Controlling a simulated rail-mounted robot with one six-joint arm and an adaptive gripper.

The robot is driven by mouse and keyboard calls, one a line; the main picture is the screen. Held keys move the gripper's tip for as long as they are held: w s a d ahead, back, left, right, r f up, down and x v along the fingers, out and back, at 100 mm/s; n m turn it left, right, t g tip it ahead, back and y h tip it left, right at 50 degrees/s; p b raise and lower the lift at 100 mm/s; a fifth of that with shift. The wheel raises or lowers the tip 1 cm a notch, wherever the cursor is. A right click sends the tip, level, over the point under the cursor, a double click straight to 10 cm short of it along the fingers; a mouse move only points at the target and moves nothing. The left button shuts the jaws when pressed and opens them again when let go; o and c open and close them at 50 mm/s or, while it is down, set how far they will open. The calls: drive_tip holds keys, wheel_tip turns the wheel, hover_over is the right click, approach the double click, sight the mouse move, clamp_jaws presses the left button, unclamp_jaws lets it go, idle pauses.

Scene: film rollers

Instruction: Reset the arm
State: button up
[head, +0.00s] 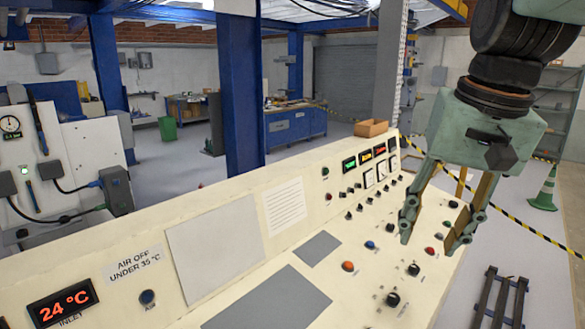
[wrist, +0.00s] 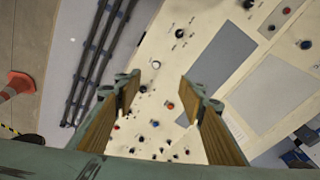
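My gripper (head: 432,232) hangs from the arm at the right of the head view, over the right part of a cream control console (head: 150,240). Its two wood-faced fingers are spread apart with nothing between them. In the wrist view my gripper (wrist: 158,105) also shows open, with the console's knobs and buttons seen beyond the fingers. I cannot tell the exact height of the fingertips above the panel; no contact shows.
The console carries knobs, coloured buttons, lit displays and a red "24 °C" readout (head: 63,302). A brown box (head: 371,128) sits on its top edge. Dark rails (head: 502,300), a green cone (head: 544,190) and striped tape stand right. A blue post (head: 241,90) rises behind.

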drive_tip(key=s+a+f+n, duration=0.1)
drive_tip(key=s+f, duration=0.1)
drive_tip(key=s, duration=0.7)
drive_tip(key=s+a+f+n+t, duration=0.1)
drive_tip(key=s+n, duration=0.1)
drive_tip(key=s, duration=0.8)
drive_tip(key=shift+s+a+f+n+h, duration=0.2)
drive_tip(key=shift+a+f+n+h, duration=0.1)
drive_tip(key=shift+a+f, duration=0.1)
drive_tip(key=shift+c, duration=0.7)
